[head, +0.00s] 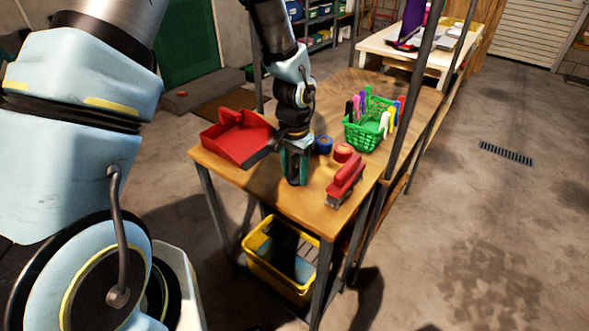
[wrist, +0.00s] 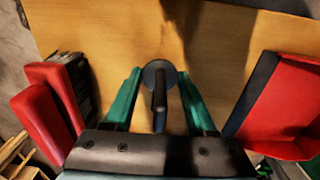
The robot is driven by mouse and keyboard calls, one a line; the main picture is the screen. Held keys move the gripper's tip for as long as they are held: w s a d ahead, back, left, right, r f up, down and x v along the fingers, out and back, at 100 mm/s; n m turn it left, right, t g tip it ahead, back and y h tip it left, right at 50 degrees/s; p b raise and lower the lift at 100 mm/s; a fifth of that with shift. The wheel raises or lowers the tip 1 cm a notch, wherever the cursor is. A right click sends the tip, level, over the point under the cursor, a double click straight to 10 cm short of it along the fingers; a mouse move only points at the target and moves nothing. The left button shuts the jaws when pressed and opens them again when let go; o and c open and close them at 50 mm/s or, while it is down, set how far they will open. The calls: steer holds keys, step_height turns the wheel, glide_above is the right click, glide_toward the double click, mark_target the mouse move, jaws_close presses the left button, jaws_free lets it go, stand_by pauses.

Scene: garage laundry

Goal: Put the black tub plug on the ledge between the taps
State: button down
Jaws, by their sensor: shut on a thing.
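The black tub plug (wrist: 159,72) shows in the wrist view as a dark round disc with a narrow upright part between my fingers. My gripper (wrist: 159,85) is shut on it, with one green finger on each side. In the head view my gripper (head: 296,182) points down over the front part of the wooden workbench (head: 270,190); the plug cannot be made out there. I cannot tell whether the plug touches the bench top. The taps and the ledge are in neither view.
Blue (head: 323,145) and red (head: 343,153) rolls and a green basket of pens (head: 364,135) stand behind. A yellow bin (head: 280,262) is below. Floor at right is clear.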

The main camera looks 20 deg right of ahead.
steer(key=shift+f, duration=0.2)
steer(key=shift+c, duration=1)
jaws_free()
steer(key=shift+r, duration=0.15)
step_height(320, 180, up, 12)
steer(key=b, duration=0.2)
steer(key=shift+r+b, duration=0.1)
steer(key=shift+b, duration=0.3)
